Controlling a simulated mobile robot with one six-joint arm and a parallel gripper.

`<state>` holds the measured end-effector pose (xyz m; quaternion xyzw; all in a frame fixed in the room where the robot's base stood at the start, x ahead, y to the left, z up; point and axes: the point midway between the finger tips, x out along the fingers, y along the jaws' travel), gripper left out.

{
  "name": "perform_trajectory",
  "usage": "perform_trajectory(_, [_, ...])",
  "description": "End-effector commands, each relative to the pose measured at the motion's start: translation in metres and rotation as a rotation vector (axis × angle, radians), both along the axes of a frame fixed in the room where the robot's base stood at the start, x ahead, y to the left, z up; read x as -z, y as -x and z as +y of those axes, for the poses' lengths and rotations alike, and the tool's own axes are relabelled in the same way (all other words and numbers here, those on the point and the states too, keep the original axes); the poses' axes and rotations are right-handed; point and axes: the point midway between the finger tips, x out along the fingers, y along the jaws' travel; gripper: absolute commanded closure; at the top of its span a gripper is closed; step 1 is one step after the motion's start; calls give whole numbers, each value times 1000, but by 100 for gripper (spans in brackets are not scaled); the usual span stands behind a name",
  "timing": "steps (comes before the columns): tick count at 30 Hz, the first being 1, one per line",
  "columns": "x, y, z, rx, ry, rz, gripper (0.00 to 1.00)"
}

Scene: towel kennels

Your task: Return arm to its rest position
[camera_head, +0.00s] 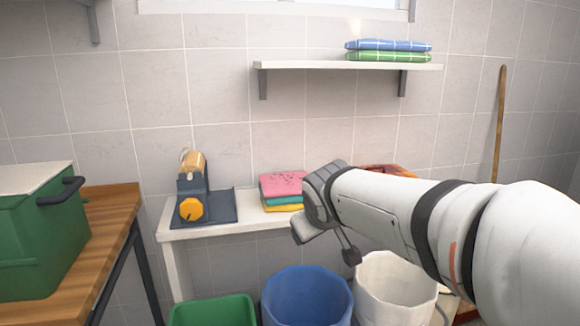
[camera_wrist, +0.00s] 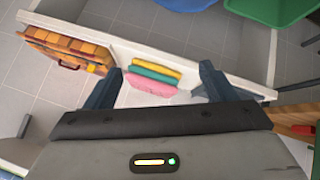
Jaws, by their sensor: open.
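My gripper (camera_head: 327,243) hangs at the end of my white arm, which reaches in from the right in the head view. Its two fingers are apart with nothing held between them. In the wrist view my gripper (camera_wrist: 161,70) shows dark fingers on either side of a stack of folded cloths (camera_wrist: 150,78). The stack is pink, green and yellow and lies on the white bench. In the head view the folded cloths (camera_head: 283,188) sit just left of my gripper, apart from it.
Below are a green bin (camera_head: 212,312), a blue bin (camera_head: 307,298) and a white bin (camera_head: 396,287). A green box (camera_head: 40,240) sits left. Blue and green towels (camera_head: 388,50) lie on the wall shelf (camera_head: 310,65).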

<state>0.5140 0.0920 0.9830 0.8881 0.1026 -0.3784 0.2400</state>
Motion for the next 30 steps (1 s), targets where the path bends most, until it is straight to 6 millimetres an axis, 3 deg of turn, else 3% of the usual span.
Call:
perform_trajectory(1, [-21,16,-16,46,-15,44,22])
perform_trajectory(6, [-31,73,-56,188,-75,199,22])
perform_trajectory(12, [-43,145,-84,342,-159,375,22])
perform_trajectory(16, [-46,182,-91,414,-207,461,22])
perform_trajectory(21, [-45,207,-93,463,-244,522,22])
perform_trajectory(30, [-41,212,-93,471,-250,531,22])
